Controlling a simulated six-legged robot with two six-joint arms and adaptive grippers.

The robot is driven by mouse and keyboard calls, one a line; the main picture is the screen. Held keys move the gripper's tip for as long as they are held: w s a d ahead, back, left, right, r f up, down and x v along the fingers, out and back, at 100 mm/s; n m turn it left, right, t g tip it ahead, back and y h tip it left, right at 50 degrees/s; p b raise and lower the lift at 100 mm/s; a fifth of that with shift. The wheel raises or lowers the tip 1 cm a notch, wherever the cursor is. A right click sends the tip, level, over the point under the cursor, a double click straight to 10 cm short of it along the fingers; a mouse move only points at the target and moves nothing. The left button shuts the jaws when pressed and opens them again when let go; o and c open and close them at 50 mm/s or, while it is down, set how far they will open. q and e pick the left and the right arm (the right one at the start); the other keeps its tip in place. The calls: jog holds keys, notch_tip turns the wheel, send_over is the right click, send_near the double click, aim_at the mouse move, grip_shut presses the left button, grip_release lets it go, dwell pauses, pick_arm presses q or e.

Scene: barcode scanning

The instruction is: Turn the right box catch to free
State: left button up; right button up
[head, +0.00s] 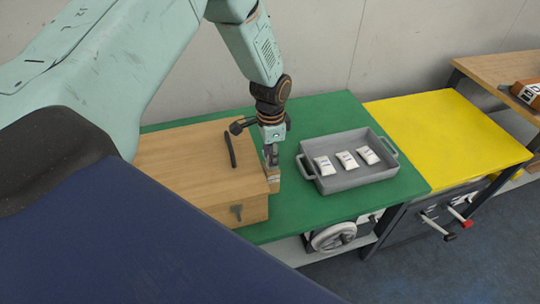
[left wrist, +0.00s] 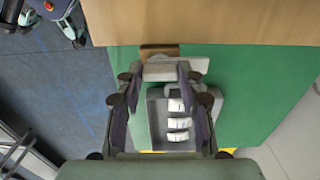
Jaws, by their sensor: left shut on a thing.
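A closed wooden box (head: 190,160) sits on the left of the green table; its wooden top also shows in the left wrist view (left wrist: 220,20). The right box catch (head: 273,184) is a small wood-coloured piece at the box's right side. In the left wrist view a pale grey block (left wrist: 160,72) with a brown wooden piece (left wrist: 160,51) sits at the box edge. My left gripper (head: 271,160) points down at this catch, and its fingers (left wrist: 157,74) are shut on it from both sides. The fingertips partly hide the catch's angle. My right gripper is out of view.
A dark handle (head: 230,148) lies on the box top, and another catch (head: 236,212) is on its front. A grey tray (head: 350,180) with three white packets stands close to the right. Green table is bare (head: 300,215) in front; a yellow table (head: 445,140) adjoins.

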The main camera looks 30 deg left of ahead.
pick_arm(q)
jog(key=shift+w, duration=0.15)
dwell(0.3)
jog(key=o, duration=1.2)
jog(key=shift+d, duration=0.1)
jog(key=shift+c, duration=0.2)
notch_tip(320, 180, up, 12)
